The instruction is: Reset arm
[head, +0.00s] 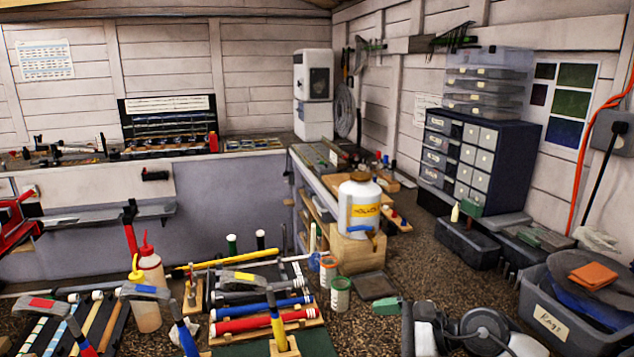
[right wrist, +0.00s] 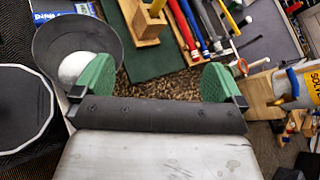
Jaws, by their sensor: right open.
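My right gripper (right wrist: 158,88) is open in the right wrist view, with its two green fingertips wide apart and nothing between them. In the head view, part of my right arm (head: 475,330) shows at the bottom right, with a green finger (head: 386,307) over the brown speckled surface. My left gripper is not in view. In the right wrist view a dark round dish (right wrist: 62,38) with a white ball-like thing (right wrist: 75,68) lies near the left finger. A green mat (right wrist: 150,50) with a wooden block lies beyond the fingers.
A wooden rack of coloured grips (head: 265,312) stands at the bottom centre of the head view. Right of it are two small cans (head: 340,294) and a white solvent jug (head: 358,205) on a wooden block. A rag bin (head: 565,318) stands at the right.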

